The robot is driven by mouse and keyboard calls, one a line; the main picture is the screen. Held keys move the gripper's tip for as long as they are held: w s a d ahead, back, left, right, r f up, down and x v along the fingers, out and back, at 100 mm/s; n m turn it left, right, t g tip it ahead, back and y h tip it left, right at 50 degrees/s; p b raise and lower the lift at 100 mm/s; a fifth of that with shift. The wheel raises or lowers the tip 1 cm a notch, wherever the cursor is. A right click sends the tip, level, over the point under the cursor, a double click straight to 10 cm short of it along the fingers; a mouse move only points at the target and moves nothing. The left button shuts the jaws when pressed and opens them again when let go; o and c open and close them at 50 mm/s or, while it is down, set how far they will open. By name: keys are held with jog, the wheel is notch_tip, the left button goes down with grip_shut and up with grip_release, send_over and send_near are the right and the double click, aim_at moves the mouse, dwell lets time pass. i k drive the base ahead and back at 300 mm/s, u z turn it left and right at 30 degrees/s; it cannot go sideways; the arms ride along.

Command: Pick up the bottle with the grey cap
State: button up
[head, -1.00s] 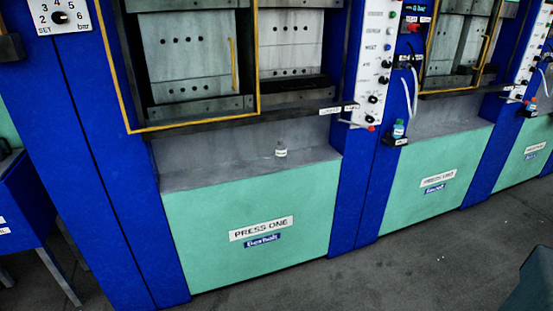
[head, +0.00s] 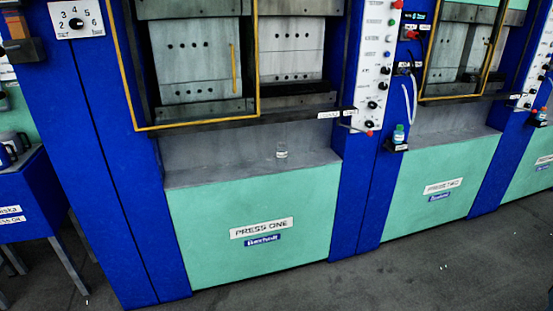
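A small clear bottle with a greyish top and a white label (head: 281,151) stands upright on the grey ledge (head: 220,173) of press one. The cap colour is hard to make out at this size. Another small bottle, teal with a white label (head: 399,134), stands on a small black bracket (head: 396,148) on the blue column between press one and press two. My gripper is not in view.
Press one (head: 255,205) has a green front panel and a yellow-framed opening above the ledge. A blue table (head: 30,200) with dark mugs stands at the left. A control panel (head: 375,70) juts beside the ledge. The floor (head: 400,275) in front is clear.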

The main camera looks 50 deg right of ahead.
aim_at(281, 150)
jog(key=z, duration=0.1)
jog(key=i, duration=0.95)
jog(key=u, duration=0.05)
